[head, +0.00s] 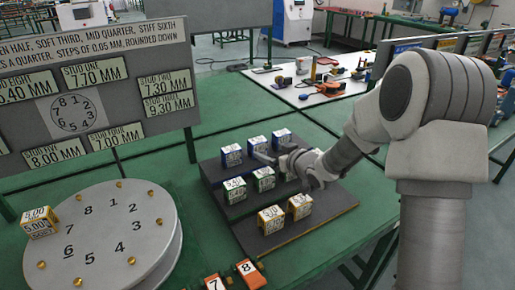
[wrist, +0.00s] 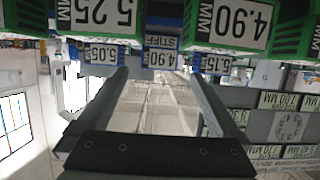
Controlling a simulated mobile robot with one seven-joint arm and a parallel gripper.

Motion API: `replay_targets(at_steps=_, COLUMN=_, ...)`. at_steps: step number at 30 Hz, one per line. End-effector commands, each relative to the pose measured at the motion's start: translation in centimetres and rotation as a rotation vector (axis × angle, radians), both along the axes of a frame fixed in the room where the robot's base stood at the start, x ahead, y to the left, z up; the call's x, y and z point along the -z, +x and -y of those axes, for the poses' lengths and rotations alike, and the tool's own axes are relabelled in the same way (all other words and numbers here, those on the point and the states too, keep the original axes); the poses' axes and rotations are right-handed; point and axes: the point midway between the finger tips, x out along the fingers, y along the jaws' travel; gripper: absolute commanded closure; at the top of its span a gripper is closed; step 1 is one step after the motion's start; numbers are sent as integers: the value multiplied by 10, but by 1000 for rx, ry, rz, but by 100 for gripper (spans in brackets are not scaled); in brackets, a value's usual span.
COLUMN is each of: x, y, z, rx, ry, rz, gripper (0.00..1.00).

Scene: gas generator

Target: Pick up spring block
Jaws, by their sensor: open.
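Spring blocks with printed numbers stand on a dark stepped rack (head: 340,207): blue ones (head: 231,155) on the top step, green ones (head: 235,189) on the middle step and yellow-orange ones (head: 271,219) on the lowest step. One more yellow block (head: 40,222) sits on the round dial. My gripper (head: 268,158) is over the rack, near the green and blue rows. In the wrist view its fingers (wrist: 158,78) are apart with nothing held. A blue block marked 4.90 (wrist: 160,52) shows beyond, between the fingertips. Green blocks marked 5.25 (wrist: 98,20) and 4.90 (wrist: 238,25) look nearer. My arm partly hides the right green block.
A grey numbered dial (head: 103,240) with brass studs stands at left. A sign board (head: 90,90) with stud sizes stands behind it. Orange tags 7 (head: 214,283) and 8 (head: 250,272) are at the front. Green table (head: 200,215) shows between dial and rack.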

Motion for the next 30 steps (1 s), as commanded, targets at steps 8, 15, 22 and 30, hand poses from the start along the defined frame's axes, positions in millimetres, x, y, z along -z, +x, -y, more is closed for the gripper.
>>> replay_targets(at_steps=8, x=11, y=23, z=-15, rx=1, ry=-1, rz=-1, gripper=0)
replay_targets(at_steps=15, x=22, y=43, z=-29, rx=0, ry=-1, rz=-1, gripper=0)
replay_targets(at_steps=22, x=29, y=62, z=-41, rx=0, ry=1, rz=-1, gripper=0)
replay_targets(at_steps=30, x=29, y=64, z=-42, rx=1, ry=0, rz=-1, gripper=0)
